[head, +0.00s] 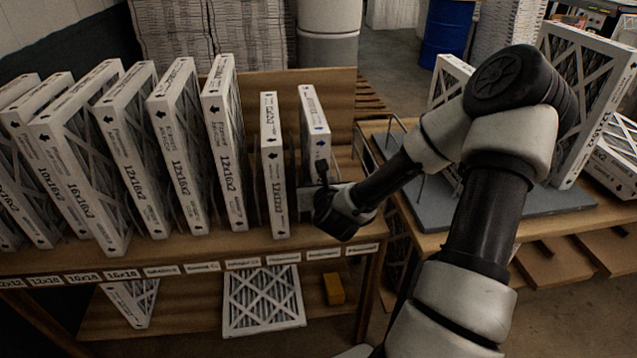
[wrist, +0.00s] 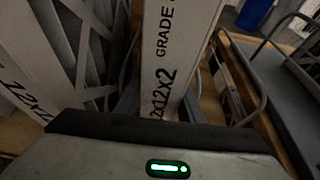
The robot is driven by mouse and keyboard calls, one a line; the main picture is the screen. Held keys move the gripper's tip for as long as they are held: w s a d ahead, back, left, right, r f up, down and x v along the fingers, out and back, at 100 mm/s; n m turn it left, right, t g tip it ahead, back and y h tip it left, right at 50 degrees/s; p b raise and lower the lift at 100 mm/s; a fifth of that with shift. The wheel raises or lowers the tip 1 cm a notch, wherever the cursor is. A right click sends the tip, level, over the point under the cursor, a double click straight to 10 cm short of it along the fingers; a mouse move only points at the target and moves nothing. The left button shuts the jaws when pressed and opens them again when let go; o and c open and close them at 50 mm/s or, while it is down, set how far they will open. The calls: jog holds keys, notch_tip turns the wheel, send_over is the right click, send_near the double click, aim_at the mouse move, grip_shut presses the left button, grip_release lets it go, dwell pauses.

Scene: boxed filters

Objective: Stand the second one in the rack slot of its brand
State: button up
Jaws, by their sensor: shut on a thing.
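A narrow white boxed filter (head: 315,115) with a blue arrow stands upright at the right end of the rack (head: 230,248). My gripper (head: 322,192) is shut on its lower front part. In the wrist view the held filter (wrist: 172,60) shows "GRADE" and "12x2" on its edge, upright between the fingers. Its bottom is hidden by my gripper, so I cannot tell whether it touches the shelf. A similar small filter (head: 273,165) stands just left of it, with a gap between.
Several larger filters (head: 225,145) stand leaning to the left along the rack. A table (head: 470,238) at the right bears a grey mat (head: 555,200), a wire frame (wrist: 245,65) and more filters (head: 578,100).

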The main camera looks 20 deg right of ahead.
jog(key=o, duration=0.9)
jog(key=shift+o, duration=0.2)
jog(key=p+v, duration=1.2)
jog(key=p, duration=0.2)
